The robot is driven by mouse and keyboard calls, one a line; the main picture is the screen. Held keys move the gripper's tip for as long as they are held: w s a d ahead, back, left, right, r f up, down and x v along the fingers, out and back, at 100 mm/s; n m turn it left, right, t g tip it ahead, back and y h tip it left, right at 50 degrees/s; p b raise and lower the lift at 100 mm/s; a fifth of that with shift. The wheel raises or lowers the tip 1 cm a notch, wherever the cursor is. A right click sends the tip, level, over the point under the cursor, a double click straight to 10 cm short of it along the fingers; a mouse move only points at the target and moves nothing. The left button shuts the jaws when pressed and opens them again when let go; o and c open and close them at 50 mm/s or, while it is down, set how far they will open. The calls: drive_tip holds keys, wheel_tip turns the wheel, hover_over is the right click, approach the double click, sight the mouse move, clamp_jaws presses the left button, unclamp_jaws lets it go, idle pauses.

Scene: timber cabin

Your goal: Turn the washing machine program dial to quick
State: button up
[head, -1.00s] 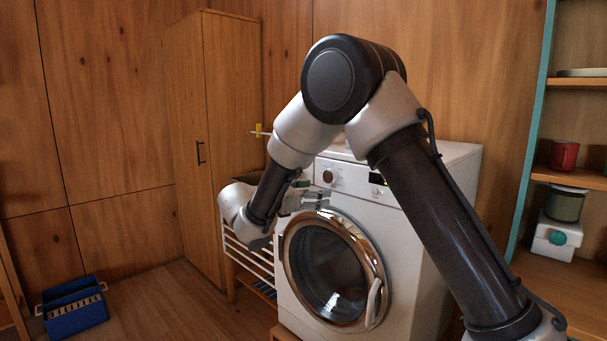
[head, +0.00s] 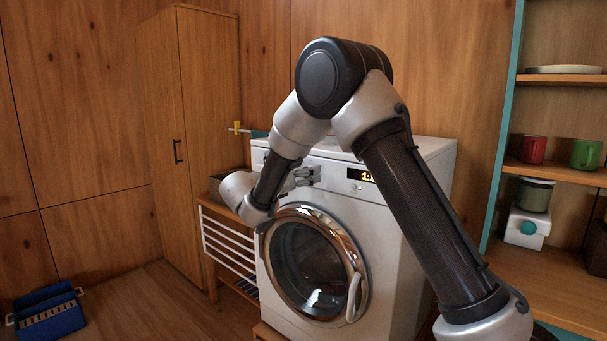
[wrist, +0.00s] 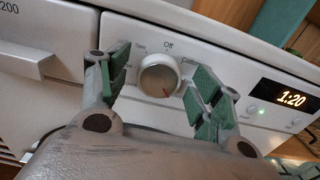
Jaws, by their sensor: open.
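The washing machine (head: 395,215) stands against the wall with its round door closed. My gripper (wrist: 157,72) is open, with one green-padded finger on each side of the dial. I cannot tell whether the fingers touch it. In the head view my gripper (head: 303,177) is at the control panel and hides the dial.
The lit display (wrist: 290,98) reads 1:20, right of the dial. A detergent drawer (wrist: 35,70) is on the left. A white drying rack (head: 229,245) stands beside the machine, a blue crate (head: 50,318) lies on the floor, and shelves (head: 560,170) stand at right.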

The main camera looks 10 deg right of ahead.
drive_tip(key=c, duration=1)
drive_tip(key=shift+m, duration=0.3)
drive_tip(key=shift+s+d+f+m, duration=0.1)
drive_tip(key=shift+m, duration=2.75)
drive_tip(key=shift+s+f+m, duration=0.1)
drive_tip(key=shift+f+m, duration=0.05)
drive_tip(key=shift+m, duration=2.65)
drive_tip(key=shift+d+f+m, duration=0.1)
drive_tip(key=shift+m, duration=2.75)
drive_tip(key=o, duration=1)
